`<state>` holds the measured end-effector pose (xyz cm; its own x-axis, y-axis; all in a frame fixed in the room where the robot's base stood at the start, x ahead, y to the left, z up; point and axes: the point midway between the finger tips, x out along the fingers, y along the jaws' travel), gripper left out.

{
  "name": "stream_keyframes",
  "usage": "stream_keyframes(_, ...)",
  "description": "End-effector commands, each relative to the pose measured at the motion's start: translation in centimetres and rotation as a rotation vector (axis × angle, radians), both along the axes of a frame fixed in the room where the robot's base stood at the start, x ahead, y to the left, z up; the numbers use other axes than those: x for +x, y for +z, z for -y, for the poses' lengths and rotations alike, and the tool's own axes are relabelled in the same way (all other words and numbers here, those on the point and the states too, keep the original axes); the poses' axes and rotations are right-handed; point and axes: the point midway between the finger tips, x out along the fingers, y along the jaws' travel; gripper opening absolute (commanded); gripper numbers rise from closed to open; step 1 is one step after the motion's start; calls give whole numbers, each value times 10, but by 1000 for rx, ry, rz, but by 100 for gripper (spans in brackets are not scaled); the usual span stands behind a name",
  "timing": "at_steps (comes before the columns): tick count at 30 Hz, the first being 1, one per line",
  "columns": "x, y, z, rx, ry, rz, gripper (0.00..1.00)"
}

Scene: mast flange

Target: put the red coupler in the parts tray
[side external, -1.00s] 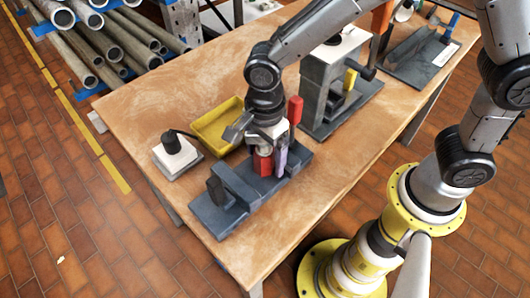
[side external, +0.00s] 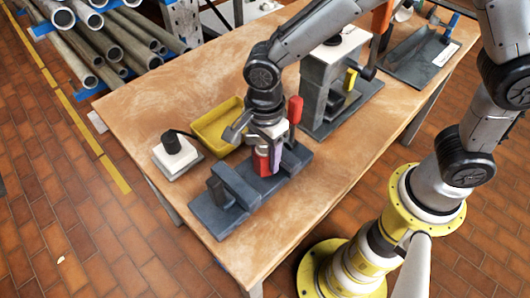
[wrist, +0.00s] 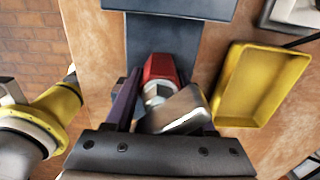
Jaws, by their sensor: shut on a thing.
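The red coupler (side external: 261,160) stands upright at the grey fixture (side external: 235,190) near the table's front. It also shows in the wrist view (wrist: 160,68), with a silver hexagonal part (wrist: 157,92) on its near end. My gripper (side external: 267,163) points down and is shut on the red coupler, with a finger on either side of it. I cannot tell whether the coupler's lower end touches the fixture. The yellow parts tray (side external: 238,103) lies behind and left of my gripper and looks empty. In the wrist view the tray (wrist: 222,90) is to the right.
A white block with a black knob (side external: 173,146) stands left of the tray. A red cylinder (side external: 295,108) and a grey press-like stand (side external: 312,95) are close behind my gripper on the right.

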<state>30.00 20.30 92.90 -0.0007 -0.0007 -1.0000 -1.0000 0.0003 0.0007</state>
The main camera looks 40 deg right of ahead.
Motion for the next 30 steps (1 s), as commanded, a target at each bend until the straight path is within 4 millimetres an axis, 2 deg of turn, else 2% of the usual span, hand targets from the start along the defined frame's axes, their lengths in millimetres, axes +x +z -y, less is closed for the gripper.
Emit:
stream_keyframes(15, 1, 0, -14, 2, 1, 2, 0)
stream_keyframes(30, 1, 6, -15, 2, 0, 3, 0)
